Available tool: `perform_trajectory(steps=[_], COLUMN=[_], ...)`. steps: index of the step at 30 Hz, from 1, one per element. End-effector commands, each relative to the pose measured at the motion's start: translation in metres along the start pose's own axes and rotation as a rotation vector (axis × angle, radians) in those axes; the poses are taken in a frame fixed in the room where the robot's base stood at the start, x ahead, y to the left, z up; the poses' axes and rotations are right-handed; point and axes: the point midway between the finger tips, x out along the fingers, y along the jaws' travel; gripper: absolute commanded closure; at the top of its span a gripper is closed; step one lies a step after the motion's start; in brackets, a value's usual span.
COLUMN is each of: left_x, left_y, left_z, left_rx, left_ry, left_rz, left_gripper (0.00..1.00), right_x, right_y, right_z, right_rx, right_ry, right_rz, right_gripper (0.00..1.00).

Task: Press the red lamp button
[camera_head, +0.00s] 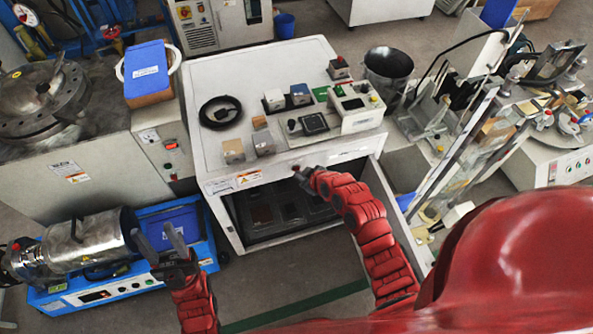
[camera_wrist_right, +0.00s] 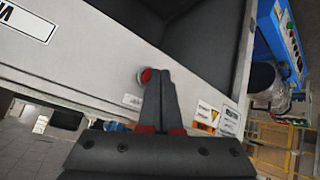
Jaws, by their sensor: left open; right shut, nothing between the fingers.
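The red lamp button (camera_wrist_right: 146,75) shows in the right wrist view, set in the pale front panel of the white cabinet (camera_head: 230,75). My right gripper (camera_wrist_right: 157,72) is shut and empty. Its fingertips overlap the right side of the button in that view, and I cannot tell whether they touch it. In the head view my right gripper (camera_head: 299,174) is at the cabinet's front edge, above the open compartment. The button is too small there to make out clearly. My left gripper (camera_head: 160,240) is open and empty, in front of the blue-framed machine at lower left.
Small blocks, a black cable coil (camera_head: 221,112) and a control box (camera_head: 356,105) sit on the cabinet top. A metal cylinder machine (camera_head: 90,240) stands left of the cabinet. A tile rig (camera_head: 470,130) stands at the right.

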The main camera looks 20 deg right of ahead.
Motion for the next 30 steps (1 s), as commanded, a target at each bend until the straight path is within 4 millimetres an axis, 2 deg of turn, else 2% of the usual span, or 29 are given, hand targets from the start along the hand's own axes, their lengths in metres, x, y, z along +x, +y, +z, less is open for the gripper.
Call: perform_trajectory(steps=[3,30], left_x=[-0.0057,-0.0057], left_y=[0.0003,0.0003], left_z=[0.001,0.001], left_rx=[0.0,0.0], left_ry=[0.0,0.0], left_rz=[0.0,0.0], left_gripper=[0.5,0.5], right_x=[0.0034,-0.0048], right_y=[0.0018,-0.0044], right_z=[-0.001,0.004], right_rx=[0.0,-0.001], right_ry=[0.001,-0.002], right_rz=[0.001,-0.001], right_gripper=[1.0,1.0])
